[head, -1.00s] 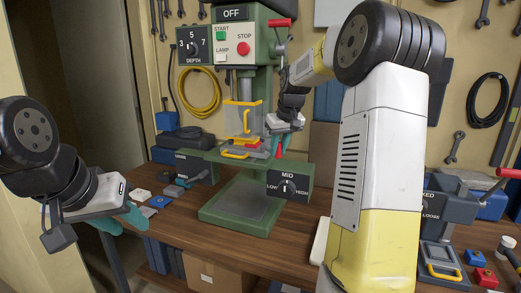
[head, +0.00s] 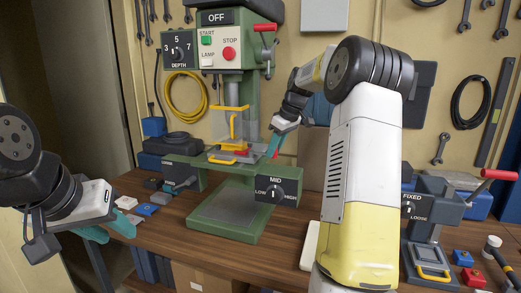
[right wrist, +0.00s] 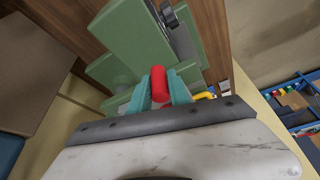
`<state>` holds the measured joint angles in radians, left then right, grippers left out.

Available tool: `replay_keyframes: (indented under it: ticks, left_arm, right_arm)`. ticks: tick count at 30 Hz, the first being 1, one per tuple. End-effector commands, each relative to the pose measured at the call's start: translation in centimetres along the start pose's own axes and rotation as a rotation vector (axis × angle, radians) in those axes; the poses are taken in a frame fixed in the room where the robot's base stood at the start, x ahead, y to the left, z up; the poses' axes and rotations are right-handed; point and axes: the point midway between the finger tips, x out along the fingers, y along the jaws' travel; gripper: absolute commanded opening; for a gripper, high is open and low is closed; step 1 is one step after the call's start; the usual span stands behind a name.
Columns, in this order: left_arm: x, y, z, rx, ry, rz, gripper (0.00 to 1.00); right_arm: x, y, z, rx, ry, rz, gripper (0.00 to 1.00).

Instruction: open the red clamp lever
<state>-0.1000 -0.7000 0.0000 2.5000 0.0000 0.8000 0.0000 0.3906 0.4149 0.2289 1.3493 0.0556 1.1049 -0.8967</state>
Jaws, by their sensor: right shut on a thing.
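The red clamp lever (right wrist: 159,84) shows as a red rounded handle in the right wrist view. It sits between the teal fingers of my right gripper (right wrist: 160,95), which is shut on it. In the head view my right gripper (head: 274,146) is at the right side of the green drill press's work table (head: 222,158); its fingers and arm hide most of the lever there. My left gripper (head: 107,231) hangs in front of the bench's left edge, empty, with its teal fingers apart.
The drill press panel (head: 224,48) reads OFF. A dial labelled MID (head: 277,191) is below the work table. A second clamp station (head: 433,205) with a red lever (head: 499,174) stands right. Small blocks (head: 146,209) lie on the left of the wooden bench (head: 175,240).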

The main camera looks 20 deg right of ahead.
Motion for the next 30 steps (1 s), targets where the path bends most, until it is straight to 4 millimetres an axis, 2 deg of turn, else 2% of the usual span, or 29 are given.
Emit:
replay_keyframes:
  ticks: [13, 14, 16, 26, 30]
  left_arm:
    - [0.0, 0.0, 0.0, 0.0, 0.0, 0.0, 0.36]
    - [0.0, 0.0, 0.0, 0.0, 0.0, 0.0, 0.36]
    - [0.0, 0.0, 0.0, 0.0, 0.0, 0.0, 0.36]
    - [0.0, 0.0, 0.0, 0.0, 0.0, 0.0, 0.36]
    - [0.0, 0.0, 0.0, 0.0, 0.0, 0.0, 0.36]
  right_arm:
    - [-0.1, 0.4, -0.2, 0.005, 0.007, 0.011, 0.0]
    - [-0.1, 0.4, -0.2, 0.005, 0.007, 0.011, 0.29]
    - [-0.1, 0.4, -0.2, 0.005, 0.007, 0.011, 0.42]
    - [-0.2, 0.2, -0.1, 0.003, 0.004, 0.006, 0.42]
    - [-1.7, 0.3, -0.2, 0.003, 0.006, 0.009, 0.42]
